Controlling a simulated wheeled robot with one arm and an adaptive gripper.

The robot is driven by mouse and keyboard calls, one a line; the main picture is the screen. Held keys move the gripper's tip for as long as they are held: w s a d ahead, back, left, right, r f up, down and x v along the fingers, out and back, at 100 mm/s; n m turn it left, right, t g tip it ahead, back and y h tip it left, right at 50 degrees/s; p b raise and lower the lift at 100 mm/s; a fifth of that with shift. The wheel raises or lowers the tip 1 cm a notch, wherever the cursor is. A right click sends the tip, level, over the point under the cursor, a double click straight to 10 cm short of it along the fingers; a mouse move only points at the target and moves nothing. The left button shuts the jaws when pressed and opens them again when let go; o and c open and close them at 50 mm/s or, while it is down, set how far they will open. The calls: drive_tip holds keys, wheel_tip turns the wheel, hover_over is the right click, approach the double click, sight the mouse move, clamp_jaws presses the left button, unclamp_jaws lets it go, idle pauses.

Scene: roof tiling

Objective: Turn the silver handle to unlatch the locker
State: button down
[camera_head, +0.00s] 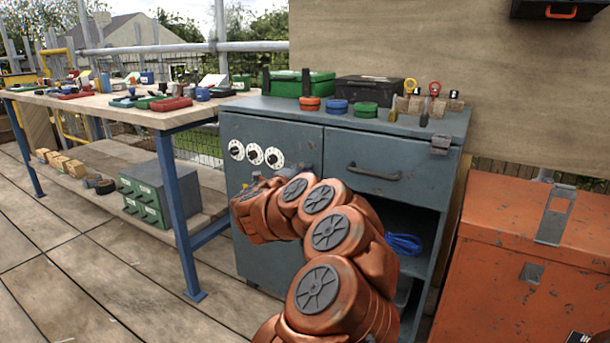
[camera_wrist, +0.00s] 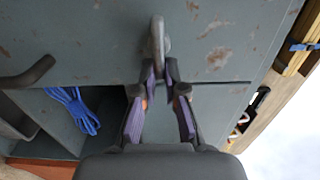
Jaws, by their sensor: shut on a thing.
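The locker (camera_head: 240,215) is the left door of a worn blue-grey metal cabinet, with white dials (camera_head: 255,154) on its front. The door looks closed. In the head view my orange arm covers the handle area and my gripper cannot be made out clearly. In the wrist view the silver handle (camera_wrist: 159,40) stands out from the grey metal at the top middle. My gripper (camera_wrist: 166,75) is shut on the near end of this handle, with its purple-lined fingers on either side. The handle's base is partly hidden.
Right of the locker are a drawer with a dark pull (camera_head: 374,172) and an open shelf holding blue cable (camera_head: 403,244). Boxes and tape rolls stand on the cabinet top. An orange chest (camera_head: 520,270) stands right, a workbench (camera_head: 130,108) left. The deck front left is clear.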

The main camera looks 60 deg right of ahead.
drive_tip(key=shift+f, duration=0.1)
idle(0.3)
drive_tip(key=c, duration=1.2)
unclamp_jaws()
drive_tip(key=shift+c, duration=0.2)
drive_tip(key=shift+a, duration=0.1)
drive_tip(key=a, duration=1.1)
drive_tip(key=shift+s+a, duration=0.3)
drive_tip(key=shift+a, duration=0.1)
